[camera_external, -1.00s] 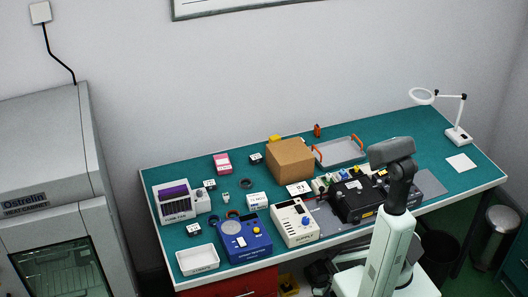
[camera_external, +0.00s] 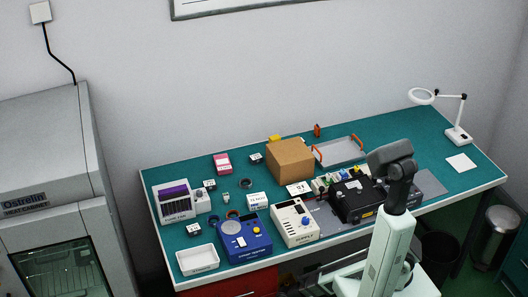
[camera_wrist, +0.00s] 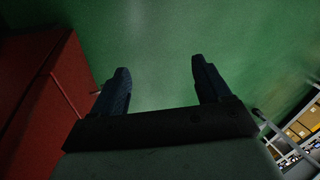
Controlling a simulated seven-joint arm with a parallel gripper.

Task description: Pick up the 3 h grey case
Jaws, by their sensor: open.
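My gripper (camera_wrist: 158,70) is open and empty in the wrist view, its two dark fingers over the green floor, beside a red drawer unit. I cannot make out its fingers in the external view. On the teal bench, small dark cases with white labels stand at the left (camera_external: 209,184), the front left (camera_external: 194,229) and near the back (camera_external: 256,158). Their labels are too small to read, so I cannot tell which one is the 3 h grey case.
A blue meter (camera_external: 245,240), a cream supply box (camera_external: 295,223), a white tray (camera_external: 198,260) and a cardboard box (camera_external: 290,159) crowd the bench (camera_external: 160,258). A black instrument (camera_external: 355,202) stands right of the supply box. The red drawer unit (camera_wrist: 40,85) is close left of my gripper.

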